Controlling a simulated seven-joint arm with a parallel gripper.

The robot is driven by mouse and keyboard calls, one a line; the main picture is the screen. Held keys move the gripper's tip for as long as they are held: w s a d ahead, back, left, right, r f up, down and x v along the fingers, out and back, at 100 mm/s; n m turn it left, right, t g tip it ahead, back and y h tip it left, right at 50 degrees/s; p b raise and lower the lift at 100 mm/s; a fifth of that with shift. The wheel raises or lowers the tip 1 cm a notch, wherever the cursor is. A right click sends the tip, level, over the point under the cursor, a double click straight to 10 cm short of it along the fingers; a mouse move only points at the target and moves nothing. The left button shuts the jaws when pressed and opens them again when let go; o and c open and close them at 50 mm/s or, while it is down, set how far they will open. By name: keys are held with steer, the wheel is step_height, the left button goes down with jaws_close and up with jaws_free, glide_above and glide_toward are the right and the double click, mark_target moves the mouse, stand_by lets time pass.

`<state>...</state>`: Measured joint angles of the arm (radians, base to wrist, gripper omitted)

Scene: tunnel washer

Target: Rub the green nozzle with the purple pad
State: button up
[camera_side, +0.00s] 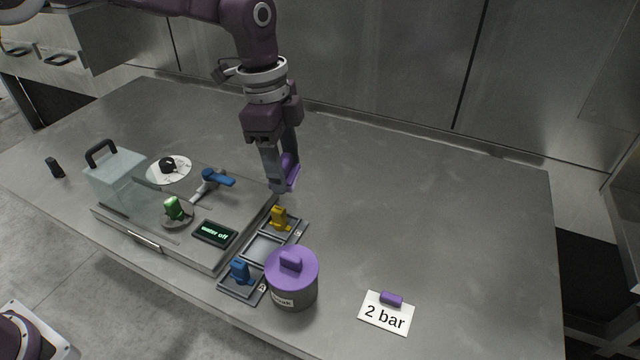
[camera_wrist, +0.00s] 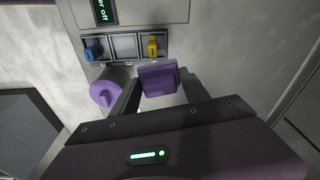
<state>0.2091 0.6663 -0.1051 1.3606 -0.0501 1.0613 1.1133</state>
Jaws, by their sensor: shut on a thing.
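My gripper (camera_side: 281,182) is shut on the purple pad (camera_side: 290,172) and holds it above the table, behind the yellow nozzle. In the wrist view the pad (camera_wrist: 158,79) sits between the fingers of my gripper (camera_wrist: 153,92). The green nozzle (camera_side: 174,208) stands on a round mount on top of the grey washer unit (camera_side: 150,238), to the left of my gripper in the side view. The pad and the green nozzle are well apart. The green nozzle does not show in the wrist view.
A blue-handled valve (camera_side: 217,178) lies between gripper and green nozzle. A display (camera_side: 214,234) reads "water off". A tray (camera_side: 262,249) holds a yellow nozzle (camera_side: 280,219) and a blue nozzle (camera_side: 240,271). A purple-lidded pot (camera_side: 291,284) and a "2 bar" card (camera_side: 386,318) stand in front.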

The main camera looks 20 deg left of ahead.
steer(key=s+a+r+n, duration=0.2)
steer(key=a+n, duration=0.1)
steer(key=a, duration=0.6)
steer(key=r+n, duration=0.2)
steer(key=n, duration=0.2)
glide_above(175, 197)
steer(key=shift+t, duration=0.4)
steer(key=shift+w+a+f, duration=0.1)
steer(key=shift+w+f, duration=0.05)
steer(key=shift+f, duration=1.2)
steer(key=shift+w+f, duration=0.15)
steer(key=shift+f, duration=1.15)
steer(key=shift+w+a+f, duration=0.1)
steer(key=shift+w+f, duration=0.05)
steer(key=shift+f, duration=1.2)
steer(key=shift+s+f, duration=0.2)
steer(key=shift+s, duration=0.4)
steer(key=shift+c, duration=0.5)
steer(key=shift+s+d, duration=0.1)
steer(key=shift+s, duration=1.15)
steer(key=shift+w, duration=1.95)
step_height(175, 197, up, 8)
